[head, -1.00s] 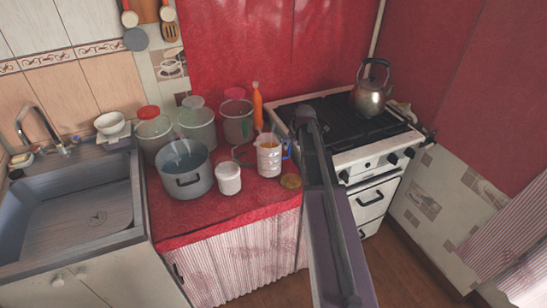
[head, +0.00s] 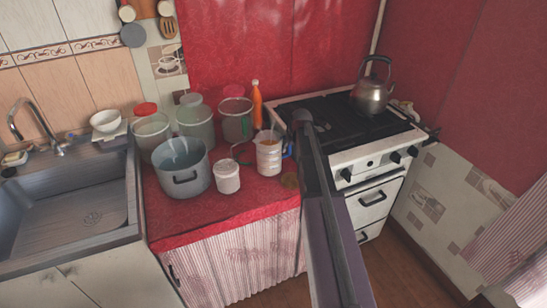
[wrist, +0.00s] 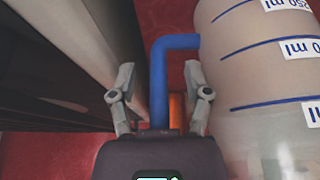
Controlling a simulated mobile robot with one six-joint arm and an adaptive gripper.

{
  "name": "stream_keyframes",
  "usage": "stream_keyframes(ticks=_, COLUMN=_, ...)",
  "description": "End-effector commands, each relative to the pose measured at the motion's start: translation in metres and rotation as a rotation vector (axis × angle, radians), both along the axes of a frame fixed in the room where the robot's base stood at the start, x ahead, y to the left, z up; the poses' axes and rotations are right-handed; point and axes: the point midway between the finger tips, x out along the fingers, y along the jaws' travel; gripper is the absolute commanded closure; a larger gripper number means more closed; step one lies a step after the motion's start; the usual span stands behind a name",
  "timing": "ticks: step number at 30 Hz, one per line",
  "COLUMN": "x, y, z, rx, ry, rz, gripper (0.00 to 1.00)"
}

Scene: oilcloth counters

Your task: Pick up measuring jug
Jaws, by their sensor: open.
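The measuring jug (head: 269,157) is a pale, see-through jug with blue markings and a blue handle (head: 288,151). It stands upright at the right front of the red counter, handle toward the stove. In the wrist view the jug (wrist: 262,75) fills the right side. Its handle (wrist: 161,75) runs down between the two fingers of my gripper (wrist: 159,80). The gripper is open, with a finger on each side of the handle and gaps visible. In the head view my arm hides the fingers.
A white tub (head: 227,177) and a large grey pot (head: 182,167) stand left of the jug. Several clear canisters and an orange bottle (head: 257,104) are behind. The stove (head: 345,130) with a kettle (head: 371,95) is right.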

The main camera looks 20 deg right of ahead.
Motion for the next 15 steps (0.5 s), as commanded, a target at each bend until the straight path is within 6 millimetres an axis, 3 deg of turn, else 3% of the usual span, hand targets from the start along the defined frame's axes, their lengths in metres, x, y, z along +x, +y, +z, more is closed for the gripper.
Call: stream_keyframes(ticks=15, x=-0.0001, y=0.0000, z=0.0003, rx=0.000, ry=0.000, rz=0.000, gripper=0.37)
